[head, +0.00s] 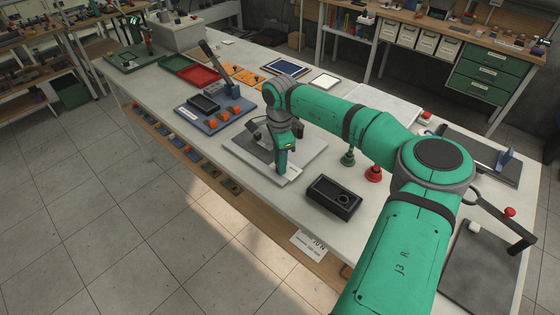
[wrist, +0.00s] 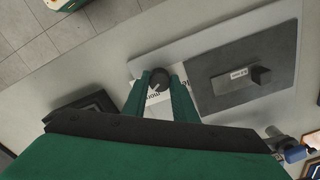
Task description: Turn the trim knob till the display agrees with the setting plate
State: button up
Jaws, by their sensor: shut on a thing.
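My gripper (head: 283,168) points down at the front of a pale base plate (head: 313,150) on the bench in the head view. In the wrist view my gripper (wrist: 160,88) has its two green fingers on either side of a round black knob (wrist: 158,77) with a pale pointer line, and is shut on it. A white plate (wrist: 150,98) with dark print lies beneath the knob, partly hidden by the fingers; its print is not readable. To the right, a dark grey panel (wrist: 220,94) carries a small white label and a dark block. I cannot make out a display reading.
A black open box (head: 334,197) stands right of the base plate, with green and red knobs (head: 374,173) behind it. A blue tray (head: 214,115) with orange parts lies to the left. Bare bench top shows between them.

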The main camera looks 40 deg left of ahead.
jog(key=o, duration=1)
jog(key=shift+o, duration=0.2)
notch_tip(320, 180, up, 11)
jog(key=shift+f, duration=0.1)
